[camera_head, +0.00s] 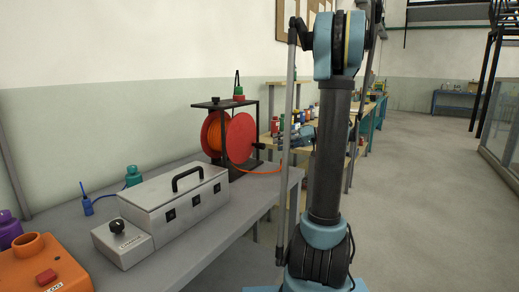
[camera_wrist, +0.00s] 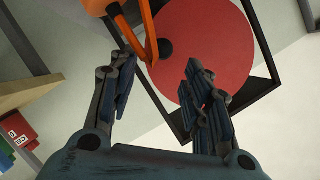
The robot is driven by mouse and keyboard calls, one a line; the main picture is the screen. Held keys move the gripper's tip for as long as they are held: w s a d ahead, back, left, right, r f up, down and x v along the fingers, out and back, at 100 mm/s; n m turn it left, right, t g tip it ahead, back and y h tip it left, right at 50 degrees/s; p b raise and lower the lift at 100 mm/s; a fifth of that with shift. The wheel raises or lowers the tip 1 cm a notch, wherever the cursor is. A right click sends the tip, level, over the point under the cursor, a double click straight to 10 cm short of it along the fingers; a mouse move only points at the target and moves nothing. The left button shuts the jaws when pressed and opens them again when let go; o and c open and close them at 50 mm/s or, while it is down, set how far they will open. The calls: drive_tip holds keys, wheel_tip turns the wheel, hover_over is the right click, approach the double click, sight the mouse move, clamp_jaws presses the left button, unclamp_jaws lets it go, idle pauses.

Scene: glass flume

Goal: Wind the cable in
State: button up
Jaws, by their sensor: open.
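The cable reel (camera_head: 238,138) has a red disc and an orange drum in a black frame on the grey bench. In the wrist view its red disc (camera_wrist: 215,40) fills the upper middle. Orange cable (camera_head: 262,171) runs from the reel's foot to the right along the bench. In the wrist view an orange strip (camera_wrist: 150,32) crosses the disc's left side, beside a dark round knob (camera_wrist: 165,48). My gripper (camera_wrist: 158,70) is open, its fingers apart on either side of the knob's line of view. Contact with the reel cannot be told.
A metal case (camera_head: 175,202) with a black handle and a dial box (camera_head: 122,243) stand left of the reel. An orange box (camera_head: 45,265) is at the near left. A bench with bottles stands behind my arm. The floor (camera_head: 425,200) at right is clear.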

sight(260, 146)
drive_tip(key=x, duration=1)
drive_tip(key=shift+w+f, duration=0.1)
clamp_jaws()
